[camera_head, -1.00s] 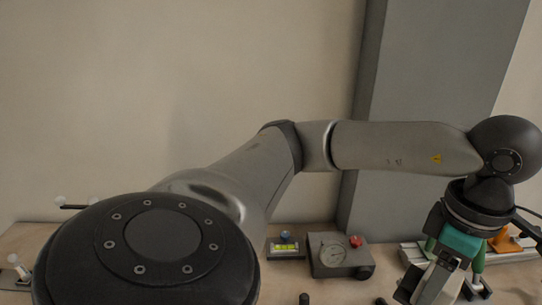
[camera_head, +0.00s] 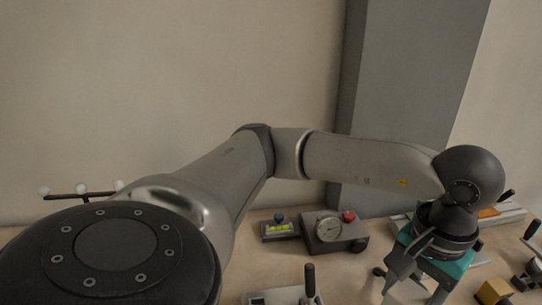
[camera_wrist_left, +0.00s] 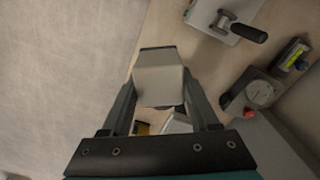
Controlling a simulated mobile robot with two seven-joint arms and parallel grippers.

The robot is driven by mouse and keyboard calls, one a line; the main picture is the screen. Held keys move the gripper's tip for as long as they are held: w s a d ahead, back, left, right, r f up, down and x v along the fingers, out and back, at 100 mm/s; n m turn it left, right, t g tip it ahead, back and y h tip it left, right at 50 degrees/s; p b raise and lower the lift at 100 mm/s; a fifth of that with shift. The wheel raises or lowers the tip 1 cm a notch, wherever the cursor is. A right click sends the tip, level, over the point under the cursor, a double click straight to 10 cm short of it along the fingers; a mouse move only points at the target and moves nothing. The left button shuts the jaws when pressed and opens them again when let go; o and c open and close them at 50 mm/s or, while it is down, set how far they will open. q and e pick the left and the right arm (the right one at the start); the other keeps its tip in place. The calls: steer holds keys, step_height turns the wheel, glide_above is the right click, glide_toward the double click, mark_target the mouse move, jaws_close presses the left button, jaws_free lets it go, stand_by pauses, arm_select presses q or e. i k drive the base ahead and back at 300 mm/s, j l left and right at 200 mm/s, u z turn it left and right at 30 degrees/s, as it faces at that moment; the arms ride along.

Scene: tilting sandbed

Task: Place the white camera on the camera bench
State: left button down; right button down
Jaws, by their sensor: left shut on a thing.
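My left gripper (camera_wrist_left: 163,100) is shut on a pale, box-shaped thing (camera_wrist_left: 160,75), which looks like the white camera. It sits between the two dark fingers in the left wrist view. In the head view my left gripper (camera_head: 412,288) points down at the lower right, over the table; the held thing is hard to make out there. A light plate with a black clamp handle (camera_head: 309,283) stands at the bottom middle; the plate also shows in the left wrist view (camera_wrist_left: 215,18). I cannot tell whether it is the camera bench. My right gripper is not in view.
A grey gauge box (camera_head: 333,234) with a red knob and a small device with a yellow-green level (camera_head: 279,229) stand at the back. A pale rail (camera_head: 507,213) and a yellow block (camera_head: 494,291) are at the right. A bar with white balls (camera_head: 82,190) is at the left.

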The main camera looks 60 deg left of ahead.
mark_target(320, 276)
steer(key=k+u, duration=0.1)
steer(key=k, duration=0.55)
steer(key=u, duration=1.3)
steer(key=i+l+u, duration=0.4)
steer(key=l, duration=0.15)
steer(key=l+u, duration=0.25)
steer(key=i+l, duration=0.1)
steer(key=l, duration=0.25)
steer(key=i+l, duration=0.1)
steer(key=l, duration=0.3)
steer(key=i+l, duration=0.1)
steer(key=l, duration=0.25)
steer(key=i+l, duration=0.1)
steer(key=l, duration=0.3)
steer(key=i+l, duration=0.1)
steer(key=l, duration=0.25)
